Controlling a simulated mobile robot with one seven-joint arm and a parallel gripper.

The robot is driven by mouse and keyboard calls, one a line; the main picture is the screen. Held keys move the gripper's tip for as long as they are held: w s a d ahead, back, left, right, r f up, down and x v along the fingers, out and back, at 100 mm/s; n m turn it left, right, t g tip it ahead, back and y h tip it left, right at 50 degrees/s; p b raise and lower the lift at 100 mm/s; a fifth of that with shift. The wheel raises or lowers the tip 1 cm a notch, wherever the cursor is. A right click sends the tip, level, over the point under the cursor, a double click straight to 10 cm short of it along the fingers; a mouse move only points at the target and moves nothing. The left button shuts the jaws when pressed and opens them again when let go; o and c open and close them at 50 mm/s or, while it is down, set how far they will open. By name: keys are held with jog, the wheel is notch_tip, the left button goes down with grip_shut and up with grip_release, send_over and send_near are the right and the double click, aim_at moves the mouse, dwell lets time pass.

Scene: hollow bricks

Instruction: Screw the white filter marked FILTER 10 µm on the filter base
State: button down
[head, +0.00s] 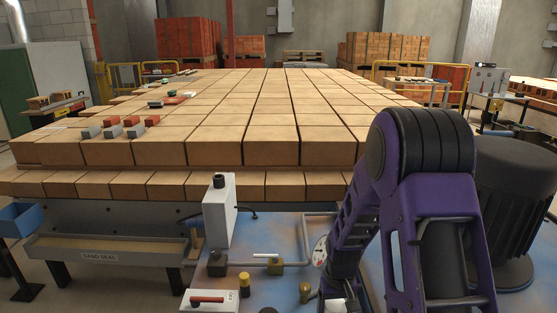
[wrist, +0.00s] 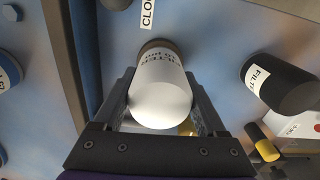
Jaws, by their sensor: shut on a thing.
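The white filter (wrist: 160,98) fills the middle of the wrist view. Dark print shows upside down on its side, only partly readable. My gripper (wrist: 161,78) is shut on it, one finger on each side. A brownish ring (wrist: 158,44) shows at the filter's far end, close to the blue-grey panel. I cannot tell if this ring is the filter base or part of the filter, nor whether the threads are engaged. In the head view my gripper is low at the bottom edge, mostly cut off and hidden by my purple arm.
A black filter (wrist: 278,86) with a white label beginning FILT is to the right in the wrist view. A yellow and black cylinder (wrist: 262,143) is below it. A white box (head: 219,211) and pipework (head: 275,263) stand left of my arm.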

jog(key=m, duration=0.2)
jog(key=shift+m, duration=0.3)
jog(key=shift+m, duration=0.6)
grip_release()
